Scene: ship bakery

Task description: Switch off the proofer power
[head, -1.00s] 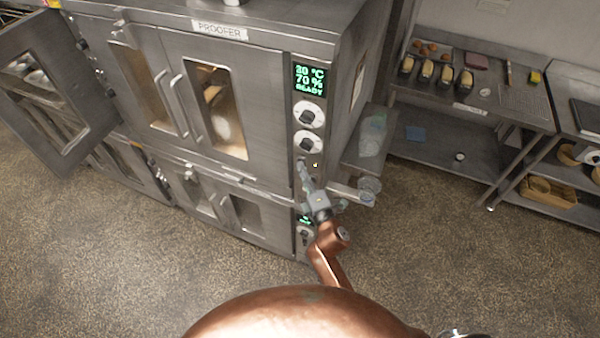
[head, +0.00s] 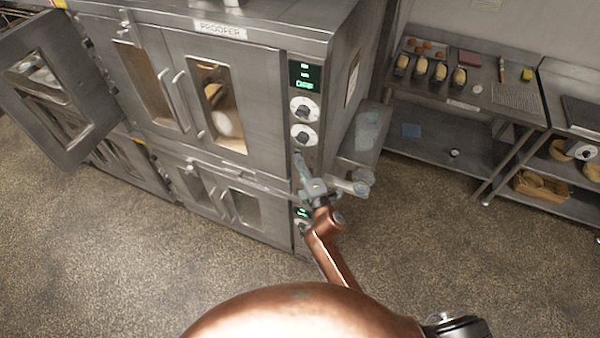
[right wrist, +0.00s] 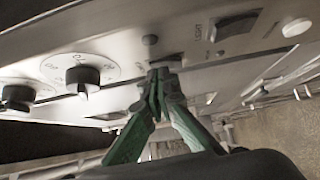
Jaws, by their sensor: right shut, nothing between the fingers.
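The proofer (head: 222,28) is a steel cabinet with two upper glass doors. Its control column on the right has a green-lit display (head: 305,75) with small text I cannot read, and below it two round white dials with black knobs (head: 304,107) (head: 304,134). My right gripper (head: 299,158) is shut and empty, with its tips at the panel just below the lower dial. In the right wrist view the green fingers (right wrist: 160,78) meet at a small dark control (right wrist: 166,62), hiding part of it; I cannot tell its position. My left gripper is not in view.
A second unit with its own lit display (head: 303,213) sits below. An open door (head: 50,90) swings out at the left. A side shelf (head: 362,150) with clear containers juts out right of the panel. A steel table (head: 480,95) with loaf tins stands at the right.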

